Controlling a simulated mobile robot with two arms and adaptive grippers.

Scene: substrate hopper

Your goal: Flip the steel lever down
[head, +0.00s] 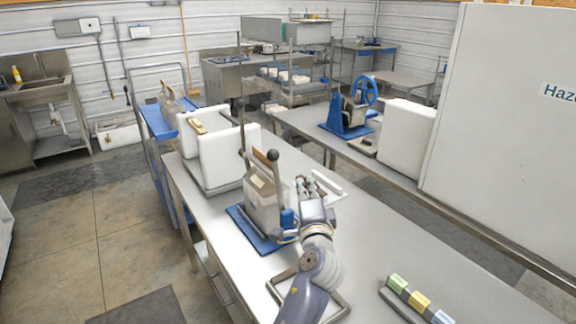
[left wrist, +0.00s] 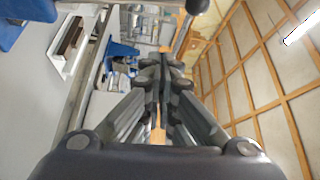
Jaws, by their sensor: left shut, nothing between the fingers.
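The hopper (head: 262,190) is a pale grey box on a blue base plate (head: 246,236) on the near bench. A steel lever (head: 278,182) with a dark ball knob stands roughly upright at its right side. In the left wrist view a dark knob and rod, apparently this lever (left wrist: 186,32), show at the top, right of the fingers. My left gripper (head: 304,183) is just right of the hopper and lever, with its fingers together and empty; the fingers also show in the left wrist view (left wrist: 160,75). I cannot tell whether it touches the lever. My right gripper is out of view.
White bins (head: 225,160) stand behind the hopper on the bench. A rack with green, yellow and pale blocks (head: 420,300) lies at the front right. A blue handwheel device (head: 350,115) and a large white cabinet (head: 500,140) stand on the back bench.

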